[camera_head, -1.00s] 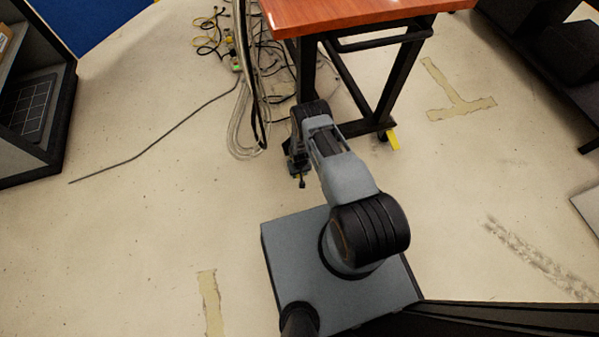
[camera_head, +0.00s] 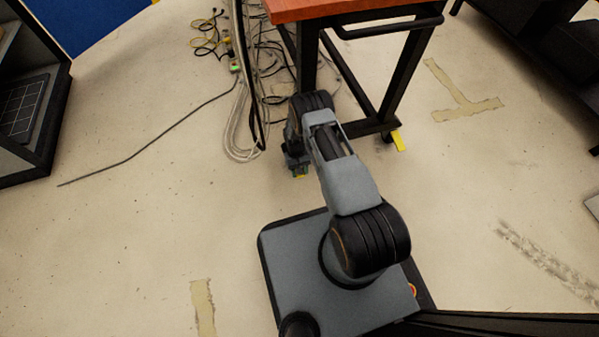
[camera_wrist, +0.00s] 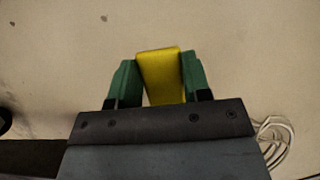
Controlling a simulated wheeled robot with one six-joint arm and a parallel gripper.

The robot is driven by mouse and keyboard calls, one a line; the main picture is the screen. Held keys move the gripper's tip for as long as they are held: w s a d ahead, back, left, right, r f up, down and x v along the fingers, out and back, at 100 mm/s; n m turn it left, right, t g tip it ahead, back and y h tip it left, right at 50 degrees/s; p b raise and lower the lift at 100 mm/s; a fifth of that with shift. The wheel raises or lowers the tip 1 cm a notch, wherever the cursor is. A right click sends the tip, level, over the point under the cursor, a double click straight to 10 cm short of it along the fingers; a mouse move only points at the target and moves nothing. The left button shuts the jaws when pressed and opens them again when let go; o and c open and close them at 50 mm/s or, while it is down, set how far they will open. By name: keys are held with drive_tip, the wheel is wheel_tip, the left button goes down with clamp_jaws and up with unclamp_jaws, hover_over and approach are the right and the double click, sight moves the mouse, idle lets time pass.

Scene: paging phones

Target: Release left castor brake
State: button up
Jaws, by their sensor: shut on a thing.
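The cart (camera_head: 300,9) has a red-brown top and a black frame. The left castor brake (camera_wrist: 161,76) is a yellow tab between the green fingers of my gripper (camera_wrist: 158,68) in the wrist view. My gripper is shut on it. In the head view my gripper (camera_head: 297,170) is low over the floor by the cart's near left leg, with a bit of yellow (camera_head: 299,176) at its tip. My arm hides the left castor itself. The right castor brake (camera_head: 398,141), also yellow, sticks out at the foot of the near right leg.
Loose cables (camera_head: 243,130) hang and lie on the floor just left of the cart, and they show at the right edge of the wrist view (camera_wrist: 276,140). A dark cabinet (camera_head: 40,130) stands far left. Dark furniture (camera_head: 530,60) stands at upper right. The floor in front is clear.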

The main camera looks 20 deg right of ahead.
drive_tip(key=o, duration=1.3)
drive_tip(key=shift+r, duration=0.1)
wheel_tip(320, 180, up, 4)
drive_tip(key=shift+f+p, duration=0.15)
drive_tip(key=shift+p, duration=0.9)
drive_tip(key=s+r+p, duration=0.2)
drive_tip(key=s+r, duration=0.1)
drive_tip(key=s, duration=0.1)
drive_tip(key=s+r+p, duration=0.3)
drive_tip(key=s, duration=0.2)
drive_tip(key=s+r+p, duration=0.2)
drive_tip(key=s+r, duration=0.1)
drive_tip(key=s, duration=0.2)
